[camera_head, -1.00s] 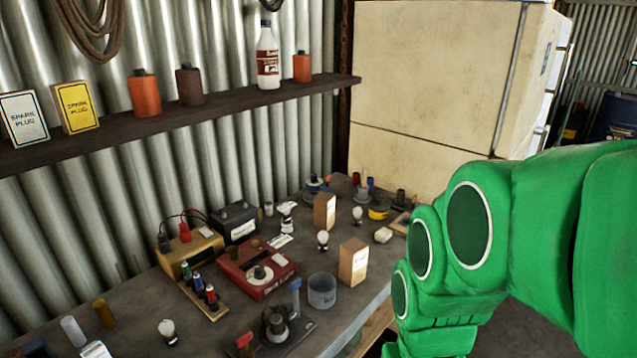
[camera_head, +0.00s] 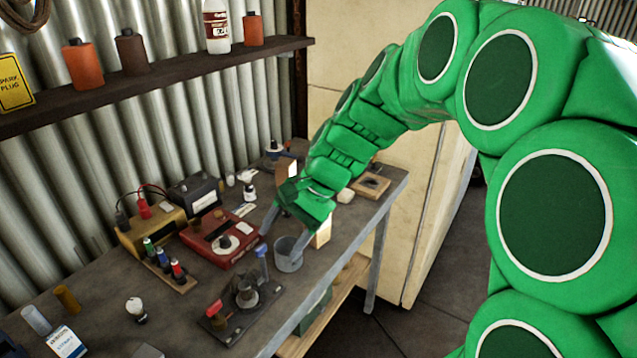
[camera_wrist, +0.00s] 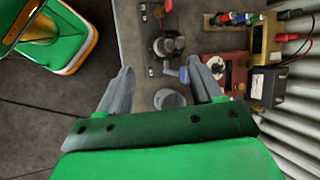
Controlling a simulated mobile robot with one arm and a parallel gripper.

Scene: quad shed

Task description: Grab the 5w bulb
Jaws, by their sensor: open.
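A small light bulb (camera_head: 135,308) with a white globe and dark base stands on the near left of the bench in the head view. No wattage marking is readable on it. My gripper (camera_head: 280,246) is open and empty above the bench, near the grey cup and the red tester. In the wrist view its two grey fingers (camera_wrist: 162,70) are spread, with the cup between them and bench below. My arm hides the part of the bench where other bulbs showed earlier.
A grey cup (camera_head: 289,262) stands under my gripper. A red tester (camera_head: 216,240), a yellow-brown box (camera_head: 150,232), a dark battery (camera_head: 195,190) and a clamp-like device (camera_head: 243,295) crowd the bench. A shelf (camera_head: 180,82) runs along the corrugated wall.

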